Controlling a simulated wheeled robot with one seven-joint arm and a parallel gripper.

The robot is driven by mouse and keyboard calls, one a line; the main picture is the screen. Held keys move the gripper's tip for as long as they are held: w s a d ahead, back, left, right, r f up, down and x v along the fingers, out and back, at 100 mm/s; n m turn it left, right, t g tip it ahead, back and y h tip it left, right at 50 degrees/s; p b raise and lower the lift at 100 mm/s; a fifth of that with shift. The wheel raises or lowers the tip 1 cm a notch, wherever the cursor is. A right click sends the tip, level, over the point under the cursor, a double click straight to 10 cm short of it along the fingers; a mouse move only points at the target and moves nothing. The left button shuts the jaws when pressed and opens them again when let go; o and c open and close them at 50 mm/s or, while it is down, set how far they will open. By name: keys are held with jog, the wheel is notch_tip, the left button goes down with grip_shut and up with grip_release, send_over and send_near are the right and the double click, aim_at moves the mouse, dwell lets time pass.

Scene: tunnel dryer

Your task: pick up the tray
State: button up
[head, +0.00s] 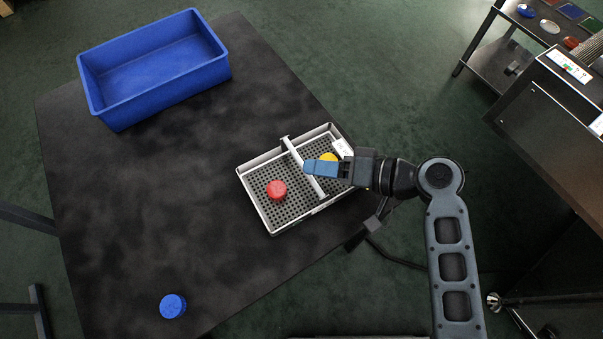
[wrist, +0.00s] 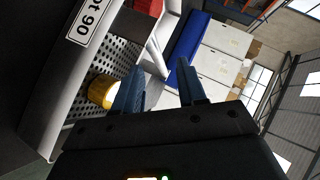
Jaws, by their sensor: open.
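The tray (head: 297,206) is grey, with a perforated floor, raised rim and a light bar (head: 294,155) across its middle. It lies on the black table near its right edge. A red round piece (head: 277,189) sits in its left compartment and a yellow one (head: 328,158) in its right. My gripper (head: 307,168) is over the bar, its blue fingers pointing left and hiding part of it. In the wrist view the fingers (wrist: 157,72) are open and apart, with the bar seen between their tips. I cannot tell if they touch it. The yellow piece (wrist: 102,91) is beside one finger.
A blue bin (head: 155,75) stands at the table's far left, and also shows in the wrist view (wrist: 187,42). A blue round piece (head: 172,306) lies at the table's front. The table's middle is clear. A machine (head: 545,115) stands at right.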

jog(key=x, duration=0.4)
jog(key=shift+w+a+f, duration=0.15)
jog(key=shift+w+a, duration=0.1)
jog(key=shift+a, duration=0.05)
jog(key=shift+c, duration=0.4)
grip_shut()
